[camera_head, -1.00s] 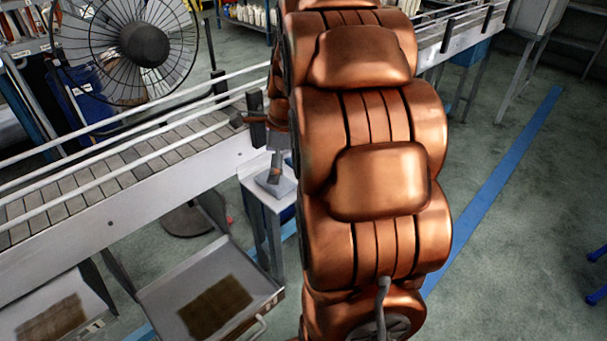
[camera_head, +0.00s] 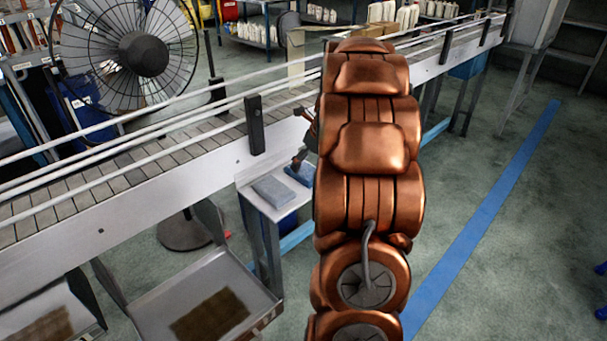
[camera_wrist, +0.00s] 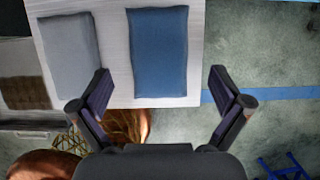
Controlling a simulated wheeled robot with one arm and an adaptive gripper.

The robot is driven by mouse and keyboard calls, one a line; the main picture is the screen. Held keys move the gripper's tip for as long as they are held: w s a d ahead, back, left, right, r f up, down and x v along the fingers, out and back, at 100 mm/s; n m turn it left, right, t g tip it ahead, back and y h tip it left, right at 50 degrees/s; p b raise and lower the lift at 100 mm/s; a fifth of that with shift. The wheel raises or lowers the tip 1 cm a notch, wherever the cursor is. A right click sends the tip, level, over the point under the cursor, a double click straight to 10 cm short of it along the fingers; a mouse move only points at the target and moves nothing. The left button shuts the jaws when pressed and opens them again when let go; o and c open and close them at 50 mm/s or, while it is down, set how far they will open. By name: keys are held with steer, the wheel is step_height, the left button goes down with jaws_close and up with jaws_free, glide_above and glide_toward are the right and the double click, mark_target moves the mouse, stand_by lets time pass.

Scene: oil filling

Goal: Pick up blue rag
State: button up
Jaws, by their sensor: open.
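The blue rag (camera_head: 300,173) lies flat on a small white side table (camera_head: 252,197), partly hidden by my arm in the head view. In the wrist view the blue rag (camera_wrist: 158,48) shows whole, upper middle, as a folded rectangle beside a grey rag (camera_wrist: 68,45). My gripper (camera_wrist: 160,78) is open and empty, its fingers spread wider than the blue rag. The rag lies mostly ahead of the fingertips, its near end between them in the picture. I cannot tell the height gap. In the head view my fingertips are mostly hidden.
The conveyor (camera_head: 150,170) with white rails runs close behind the table. A fan (camera_head: 143,55) stands at the upper left. A metal tray (camera_head: 150,312) with brown contents sits at the lower left. The floor to the right is open, with a blue stripe (camera_head: 480,215).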

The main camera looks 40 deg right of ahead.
mark_target(304, 170)
steer(key=x, duration=0.4)
steer(key=shift+a, duration=0.1)
steer(key=c, duration=1.1)
